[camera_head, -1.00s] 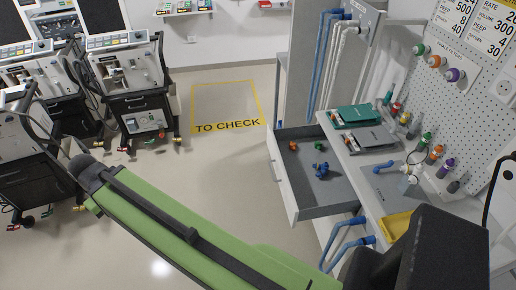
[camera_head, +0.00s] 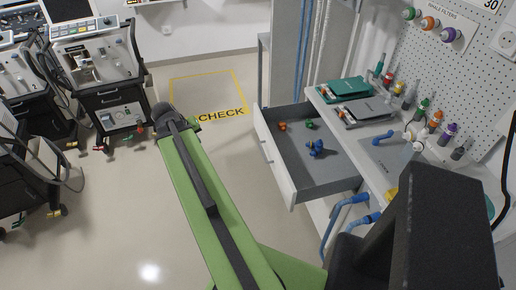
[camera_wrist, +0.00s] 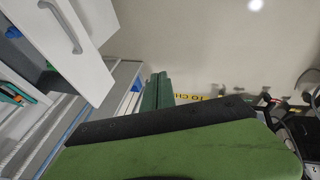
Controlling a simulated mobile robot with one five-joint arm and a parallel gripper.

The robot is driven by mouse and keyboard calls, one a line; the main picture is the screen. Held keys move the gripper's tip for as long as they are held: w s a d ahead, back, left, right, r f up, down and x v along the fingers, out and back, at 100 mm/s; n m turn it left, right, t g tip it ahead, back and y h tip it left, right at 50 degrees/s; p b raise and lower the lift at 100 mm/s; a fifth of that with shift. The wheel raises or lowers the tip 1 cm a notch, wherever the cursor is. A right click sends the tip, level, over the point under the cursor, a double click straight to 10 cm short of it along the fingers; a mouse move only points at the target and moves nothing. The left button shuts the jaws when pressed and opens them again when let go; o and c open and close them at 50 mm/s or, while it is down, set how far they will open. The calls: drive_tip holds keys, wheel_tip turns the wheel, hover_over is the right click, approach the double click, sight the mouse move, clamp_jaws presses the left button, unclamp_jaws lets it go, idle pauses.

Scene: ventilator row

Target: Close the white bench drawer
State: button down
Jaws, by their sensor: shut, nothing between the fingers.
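The white bench drawer (camera_head: 272,158) stands pulled out from the bench in the head view. Its front is white and its inside is grey, with small blue, orange and green parts in it. In the wrist view its white front and bar handle (camera_wrist: 75,48) are at upper left. My gripper (camera_head: 194,121) is at the far end of my green arm, left of the drawer front and apart from it. In the wrist view my gripper (camera_wrist: 158,82) shows as two dark green fingers side by side, shut and empty.
Blue hoses (camera_head: 345,215) hang below the drawer. Ventilator carts (camera_head: 105,90) stand at left. The floor between them and the drawer is free, with a yellow marked square (camera_head: 205,85).

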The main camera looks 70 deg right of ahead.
drive_tip(key=s+d+f+m+g+h+b, duration=0.2)
drive_tip(key=s+d+m+b, duration=0.1)
drive_tip(key=s+d, duration=0.95)
drive_tip(key=b, duration=0.8)
approach(262, 138)
drive_tip(key=w+x, duration=0.1)
drive_tip(key=x, duration=0.4)
drive_tip(key=shift+s+d, duration=0.1)
drive_tip(key=shift+s, duration=0.3)
drive_tip(key=shift+d, duration=0.1)
